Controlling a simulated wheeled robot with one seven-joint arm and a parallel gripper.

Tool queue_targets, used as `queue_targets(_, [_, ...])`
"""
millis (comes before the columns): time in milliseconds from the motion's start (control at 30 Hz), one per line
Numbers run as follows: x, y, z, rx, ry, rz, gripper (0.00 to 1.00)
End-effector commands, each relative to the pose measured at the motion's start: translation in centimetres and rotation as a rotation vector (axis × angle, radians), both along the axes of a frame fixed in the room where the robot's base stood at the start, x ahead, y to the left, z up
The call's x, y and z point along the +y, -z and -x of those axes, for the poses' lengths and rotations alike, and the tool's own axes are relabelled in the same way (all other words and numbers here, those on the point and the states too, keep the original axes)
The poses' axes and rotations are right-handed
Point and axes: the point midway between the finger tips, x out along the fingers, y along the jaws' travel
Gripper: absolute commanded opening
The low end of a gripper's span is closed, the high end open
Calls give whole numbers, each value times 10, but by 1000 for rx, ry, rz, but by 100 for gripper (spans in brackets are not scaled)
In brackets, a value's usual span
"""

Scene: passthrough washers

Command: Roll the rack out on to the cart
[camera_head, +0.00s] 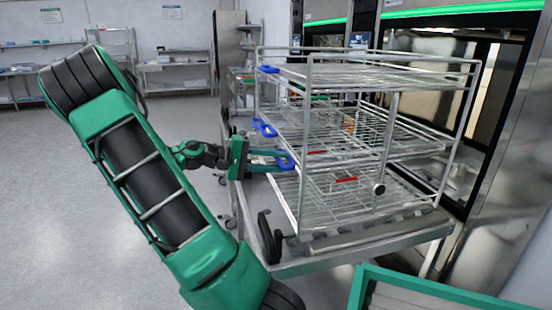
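The rack (340,141) is a tall wire frame with stacked shelves, blue handles on its left side and small red parts. It stands upright over the metal cart (365,245), in front of the washer's open chamber (470,165). Its right end is close to the opening; I cannot tell whether any of it is still inside. My gripper (271,160) reaches in from the left, with its two green fingers at the lower blue handle (286,163). A gap shows between the fingers, but I cannot tell whether they clamp the handle.
A black upright handle (268,238) stands at the cart's left front corner. A green-edged frame (440,289) is at the bottom right. Shelves (175,72) line the back wall. The floor (60,200) at the left is clear.

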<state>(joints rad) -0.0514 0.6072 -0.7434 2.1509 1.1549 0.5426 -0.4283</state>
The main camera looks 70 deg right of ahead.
Motion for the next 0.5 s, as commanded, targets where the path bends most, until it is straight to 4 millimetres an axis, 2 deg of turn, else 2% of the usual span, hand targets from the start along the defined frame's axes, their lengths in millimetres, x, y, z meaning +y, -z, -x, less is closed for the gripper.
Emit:
queue_targets(333, [0,-3,-1,-1,1,7,31])
queue_targets(500, [11,-7,-16,0,-2,8,31])
